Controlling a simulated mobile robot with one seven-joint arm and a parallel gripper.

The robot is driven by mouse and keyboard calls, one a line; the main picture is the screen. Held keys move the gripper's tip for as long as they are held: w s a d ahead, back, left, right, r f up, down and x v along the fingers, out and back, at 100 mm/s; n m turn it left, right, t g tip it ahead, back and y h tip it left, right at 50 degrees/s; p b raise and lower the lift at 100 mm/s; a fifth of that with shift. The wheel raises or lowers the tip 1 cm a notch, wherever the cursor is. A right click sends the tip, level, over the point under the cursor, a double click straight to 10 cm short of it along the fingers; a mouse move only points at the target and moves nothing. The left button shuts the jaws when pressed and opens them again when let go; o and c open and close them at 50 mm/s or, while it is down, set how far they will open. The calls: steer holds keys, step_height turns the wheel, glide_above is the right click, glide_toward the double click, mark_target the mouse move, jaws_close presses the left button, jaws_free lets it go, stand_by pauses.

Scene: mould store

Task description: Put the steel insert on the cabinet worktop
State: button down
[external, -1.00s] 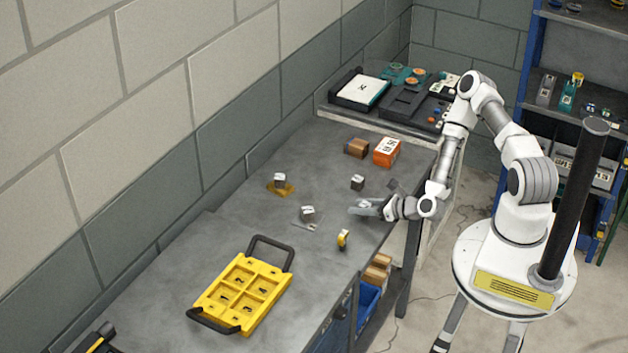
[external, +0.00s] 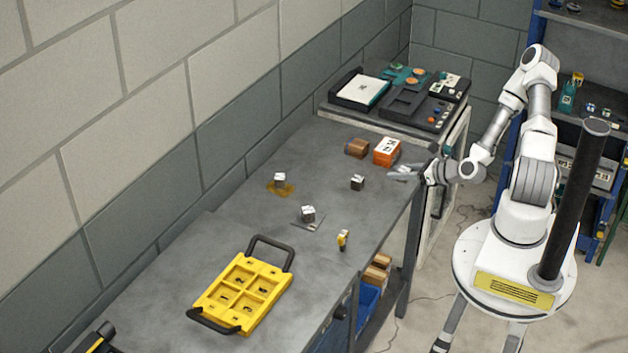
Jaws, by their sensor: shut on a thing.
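My gripper (external: 402,173) is over the right edge of the grey bench (external: 235,225), just in front of the orange box (external: 387,151). It is shut on a small, light grey piece, which looks like the steel insert; the fingers and the small picture hide its shape. Which surface is the cabinet worktop is not clear from this view.
A brown block (external: 357,148) is beside the orange box. Black trays (external: 402,103) with parts cover much of the surface at the bench's far end. A yellow carrier (external: 243,293) and a small yellow item (external: 342,240) are nearer. The bench's middle has free room.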

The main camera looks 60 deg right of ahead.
steer(key=w+a+r+n+g+y+b, duration=0.1)
steer(key=w+a+n+y+b, duration=0.25)
steer(key=a, duration=0.95)
steer(key=w+a+r+n+g+y+b, duration=0.15)
steer(key=w+a+n+y, duration=0.3)
steer(key=a, duration=0.85)
steer(key=n+g+y+b, duration=0.1)
steer(key=n+y+b, duration=0.1)
steer(key=b, duration=0.2)
glide_above(300, 303)
steer(key=d, duration=0.1)
step_height(300, 303, down, 4)
steer(key=shift+f, duration=0.25)
steer(key=shift+a+f, duration=0.45)
steer(key=shift+a, duration=0.1)
steer(key=shift+f, duration=1.9)
steer(key=shift+f, duration=0.25)
steer(key=shift+c, duration=2.4)
jaws_free()
steer(key=shift+r+g, duration=0.1)
steer(key=shift+g, duration=0.15)
